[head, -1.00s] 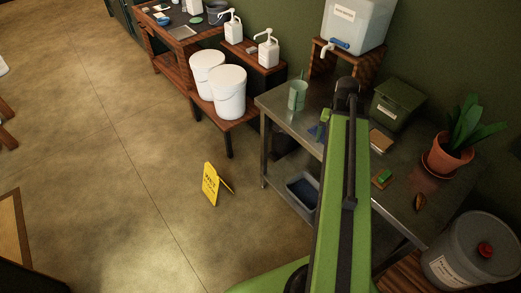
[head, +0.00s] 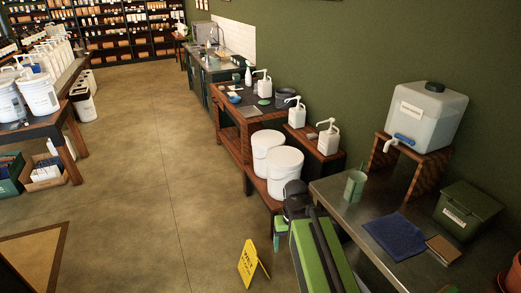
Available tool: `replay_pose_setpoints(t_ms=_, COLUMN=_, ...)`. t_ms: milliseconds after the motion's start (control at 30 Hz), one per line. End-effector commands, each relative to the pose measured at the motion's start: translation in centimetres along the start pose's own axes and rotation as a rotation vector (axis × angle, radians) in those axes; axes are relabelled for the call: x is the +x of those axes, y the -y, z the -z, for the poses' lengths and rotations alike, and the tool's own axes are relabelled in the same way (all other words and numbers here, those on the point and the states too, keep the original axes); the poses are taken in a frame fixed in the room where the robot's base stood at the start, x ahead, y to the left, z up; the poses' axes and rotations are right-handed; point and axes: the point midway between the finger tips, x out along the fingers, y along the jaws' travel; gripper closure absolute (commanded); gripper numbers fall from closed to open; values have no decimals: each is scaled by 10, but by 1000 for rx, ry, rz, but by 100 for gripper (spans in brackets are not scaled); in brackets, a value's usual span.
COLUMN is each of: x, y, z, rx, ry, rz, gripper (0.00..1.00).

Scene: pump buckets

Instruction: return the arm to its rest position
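My green arm reaches up from the bottom middle of the head view, with a dark joint at its far end. My gripper (head: 279,232) hangs below that joint, to the left of the steel table (head: 350,212) and in front of the white buckets. It is small and partly hidden by the arm, so I cannot tell whether its fingers are open or shut. No held object is clearly visible.
A yellow floor sign (head: 252,262) stands left of my arm. White buckets (head: 284,172) sit on a low bench. The table carries a green cup (head: 355,186), a blue cloth (head: 394,237) and a green box (head: 467,210).

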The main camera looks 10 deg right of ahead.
Motion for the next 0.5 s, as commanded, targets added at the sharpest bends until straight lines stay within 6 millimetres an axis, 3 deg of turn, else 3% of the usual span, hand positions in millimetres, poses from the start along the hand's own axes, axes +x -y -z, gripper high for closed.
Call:
replay_pose_setpoints(t_ms=33, x=32, y=0, z=0, rx=0, ry=0, rz=0, gripper=24)
replay_pose_setpoints(t_ms=100, x=41, y=0, z=0, rx=1, ry=0, rz=0, gripper=24)
replay_pose_setpoints(t_ms=500, x=34, y=0, z=0, rx=1, ry=0, rz=0, gripper=24)
